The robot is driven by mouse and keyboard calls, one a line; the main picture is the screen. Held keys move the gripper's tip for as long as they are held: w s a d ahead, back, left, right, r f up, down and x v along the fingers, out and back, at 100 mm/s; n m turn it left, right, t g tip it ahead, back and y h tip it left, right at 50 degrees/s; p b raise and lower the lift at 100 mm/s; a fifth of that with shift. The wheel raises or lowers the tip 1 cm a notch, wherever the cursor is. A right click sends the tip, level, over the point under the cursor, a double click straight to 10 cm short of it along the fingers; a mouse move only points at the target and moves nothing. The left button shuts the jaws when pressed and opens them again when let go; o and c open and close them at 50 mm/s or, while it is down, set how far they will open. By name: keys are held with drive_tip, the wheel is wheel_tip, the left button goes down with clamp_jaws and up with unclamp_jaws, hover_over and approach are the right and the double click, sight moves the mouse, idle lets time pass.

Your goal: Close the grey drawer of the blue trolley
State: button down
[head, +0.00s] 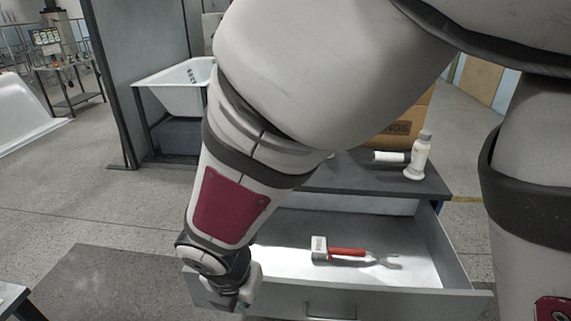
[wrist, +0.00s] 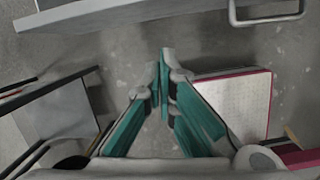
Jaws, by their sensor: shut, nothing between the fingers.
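The grey drawer (head: 385,298) stands pulled out from the trolley, whose dark top (head: 330,177) shows behind it in the head view. A bar handle (head: 331,312) is on the drawer's front; it also shows in the wrist view (wrist: 266,20) at the top right. The drawer front (wrist: 130,14) runs across the top of the wrist view. My gripper (wrist: 164,54) is shut and empty, its teal fingers together, apart from the drawer front and left of the handle. In the head view it is mostly hidden at the drawer's left front corner.
A red-handled tool (head: 347,252) and a small white box (head: 319,247) lie in the drawer. A white bottle (head: 419,155), a white cylinder (head: 391,157) and a cardboard box (head: 398,127) are on the trolley top. The floor (head: 110,225) at left is mostly clear.

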drive_tip(key=w+a+f+n+b, duration=0.1)
drive_tip(key=w+f, duration=0.3)
drive_tip(key=f, duration=0.7)
drive_tip(key=shift+w+a+f+n+b, duration=0.2)
drive_tip(key=shift+a+f+n+b, duration=0.2)
drive_tip(key=shift+n+b, duration=0.1)
